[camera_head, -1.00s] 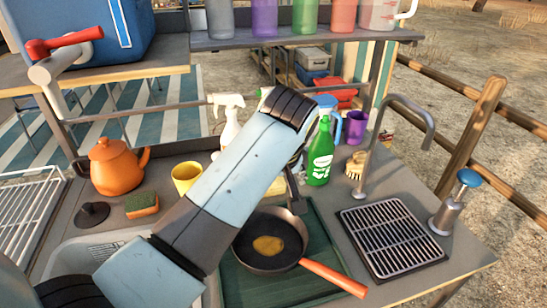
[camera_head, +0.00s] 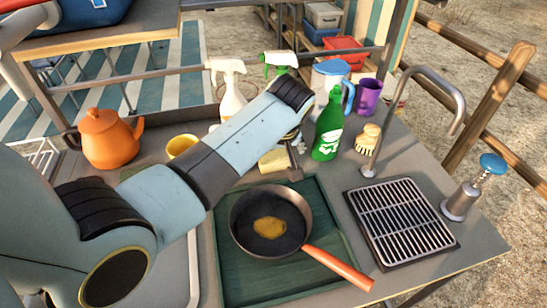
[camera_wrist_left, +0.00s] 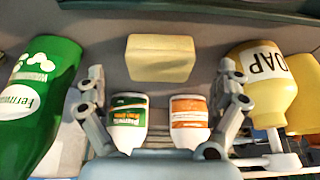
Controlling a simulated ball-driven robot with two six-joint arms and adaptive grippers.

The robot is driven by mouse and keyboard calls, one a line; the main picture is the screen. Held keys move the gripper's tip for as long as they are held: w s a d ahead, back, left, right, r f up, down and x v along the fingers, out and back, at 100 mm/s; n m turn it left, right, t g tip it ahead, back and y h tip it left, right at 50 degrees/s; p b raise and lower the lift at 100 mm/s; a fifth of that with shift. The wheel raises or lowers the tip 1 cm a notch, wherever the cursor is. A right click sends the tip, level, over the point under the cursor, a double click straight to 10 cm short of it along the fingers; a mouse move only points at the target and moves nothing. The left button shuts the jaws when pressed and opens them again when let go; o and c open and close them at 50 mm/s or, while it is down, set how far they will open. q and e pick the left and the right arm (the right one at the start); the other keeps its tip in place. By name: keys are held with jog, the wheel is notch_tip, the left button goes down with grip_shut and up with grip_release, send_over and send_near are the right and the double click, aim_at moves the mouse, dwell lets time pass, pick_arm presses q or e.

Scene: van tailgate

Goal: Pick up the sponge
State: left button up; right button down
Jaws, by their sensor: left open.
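A pale yellow block that looks like a sponge (camera_head: 273,160) lies on the counter behind the frying pan, beside my left gripper. In the left wrist view this yellow sponge (camera_wrist_left: 160,57) lies ahead of the open fingers, centred between them and apart from both. My left gripper (camera_head: 293,160) is partly hidden by its own wrist in the head view. The wrist view shows its fingers (camera_wrist_left: 160,95) spread with nothing held. A green-and-orange sponge seen earlier near the teapot is now mostly or wholly hidden behind my left arm. My right gripper is not in view.
The green bottle (camera_head: 328,125) and brush (camera_head: 368,138) stand right of the gripper. The frying pan (camera_head: 270,235) is in front. Two small bottles (camera_wrist_left: 127,122) (camera_wrist_left: 189,122) and a soap bottle (camera_wrist_left: 262,80) are close to the fingers. A tap (camera_head: 440,95) rises farther right.

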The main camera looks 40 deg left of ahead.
pick_arm(q)
jog(key=shift+x, duration=1.05)
jog(key=shift+c, duration=1.4)
jog(key=c, duration=0.5)
jog(key=shift+c, duration=0.3)
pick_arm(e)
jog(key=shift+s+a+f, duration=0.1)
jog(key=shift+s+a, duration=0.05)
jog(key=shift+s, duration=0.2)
pick_arm(q)
jog(key=shift+r, duration=0.1)
